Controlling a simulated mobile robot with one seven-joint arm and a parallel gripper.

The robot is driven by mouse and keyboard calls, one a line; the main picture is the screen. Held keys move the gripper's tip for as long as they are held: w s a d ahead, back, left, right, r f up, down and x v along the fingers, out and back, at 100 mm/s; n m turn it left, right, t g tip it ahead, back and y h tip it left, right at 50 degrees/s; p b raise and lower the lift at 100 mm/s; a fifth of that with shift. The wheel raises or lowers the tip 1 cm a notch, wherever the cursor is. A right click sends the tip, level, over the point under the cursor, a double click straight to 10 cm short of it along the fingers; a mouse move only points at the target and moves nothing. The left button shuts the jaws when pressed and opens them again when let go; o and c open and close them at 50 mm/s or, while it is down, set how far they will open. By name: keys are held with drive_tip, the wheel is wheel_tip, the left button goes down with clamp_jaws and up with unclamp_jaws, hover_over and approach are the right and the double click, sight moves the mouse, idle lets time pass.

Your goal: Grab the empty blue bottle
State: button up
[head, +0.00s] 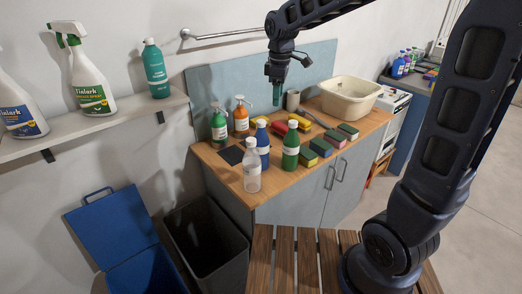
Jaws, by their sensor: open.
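A blue bottle (262,145) with a pale label stands upright on the wooden counter (221,157), near its front edge. A clear bottle (252,168) stands just in front of it to the left, and a green bottle (290,150) stands to its right. Whether the blue bottle is empty cannot be seen. My gripper (275,103) points down above the back of the counter, apart from the blue bottle and higher in the picture. It is open, with nothing visibly held; its fingers are small in this view.
Green (218,126) and orange (241,117) pump bottles stand behind to the left. Several sponges (321,147) lie to the right, before a cream basin (350,94). A shelf (95,125) holds spray bottles. A dark bin (208,240) and slatted wooden surface (285,265) are in front.

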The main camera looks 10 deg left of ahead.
drive_tip(key=n, duration=0.2)
approach(261, 121)
drive_tip(key=shift+d+f, duration=0.2)
drive_tip(key=shift+f, duration=0.05)
drive_tip(key=shift+a+f, duration=0.1)
drive_tip(key=shift+f, duration=0.15)
wheel_tip(261, 121, down, 5)
drive_tip(key=shift+r, duration=0.1)
drive_tip(key=shift+w+a+f, duration=0.1)
drive_tip(key=shift+w+f, duration=0.05)
drive_tip(key=shift+f, duration=1.2)
drive_tip(key=shift+w+a+f, duration=0.1)
drive_tip(key=shift+f, duration=1.3)
drive_tip(key=shift+c, duration=0.3)
clamp_jaws()
